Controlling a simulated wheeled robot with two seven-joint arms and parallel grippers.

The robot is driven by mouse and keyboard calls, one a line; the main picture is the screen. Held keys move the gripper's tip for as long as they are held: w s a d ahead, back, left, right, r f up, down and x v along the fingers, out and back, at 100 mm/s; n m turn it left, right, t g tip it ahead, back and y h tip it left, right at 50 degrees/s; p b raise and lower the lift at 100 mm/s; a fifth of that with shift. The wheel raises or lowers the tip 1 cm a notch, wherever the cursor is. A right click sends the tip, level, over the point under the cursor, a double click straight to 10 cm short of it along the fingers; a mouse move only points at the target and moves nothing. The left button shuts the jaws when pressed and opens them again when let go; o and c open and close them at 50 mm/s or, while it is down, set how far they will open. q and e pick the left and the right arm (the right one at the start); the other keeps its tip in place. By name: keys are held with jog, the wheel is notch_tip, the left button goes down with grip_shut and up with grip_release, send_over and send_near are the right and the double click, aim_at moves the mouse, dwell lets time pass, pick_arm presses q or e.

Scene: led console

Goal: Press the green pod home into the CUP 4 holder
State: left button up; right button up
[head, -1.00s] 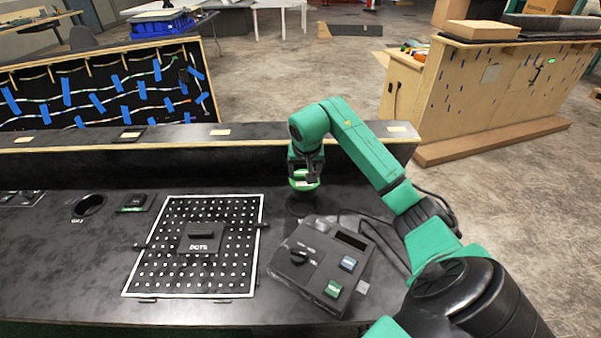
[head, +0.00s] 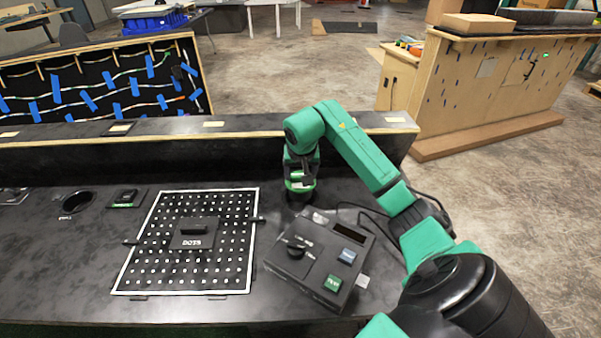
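The green pod (head: 299,186) shows as a green and pale band just under my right gripper (head: 301,177), whose fingers appear shut on it. The pod is upright over a round black holder (head: 300,198) behind the control box, and its lower part seems to be at the holder's mouth. How deep it sits I cannot tell. No CUP 4 label is readable there, because the gripper and the box cover that area. My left gripper is not in view.
A black control box (head: 322,262) with a knob and blue and green buttons stands just in front of the holder. A white-framed dotted panel (head: 190,250) lies to the left. An empty round holder (head: 77,202) is farther left. A raised ledge (head: 220,146) runs behind.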

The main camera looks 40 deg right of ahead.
aim_at(301, 186)
jog(key=shift+f, duration=0.2)
dwell(0.5)
jog(key=shift+f+b, duration=1.9)
jog(key=shift+f, duration=0.8)
dwell(0.4)
jog(key=o, duration=1.2)
jog(key=shift+r, duration=0.1)
jog(key=v, duration=1.4)
jog(key=shift+r, duration=0.2)
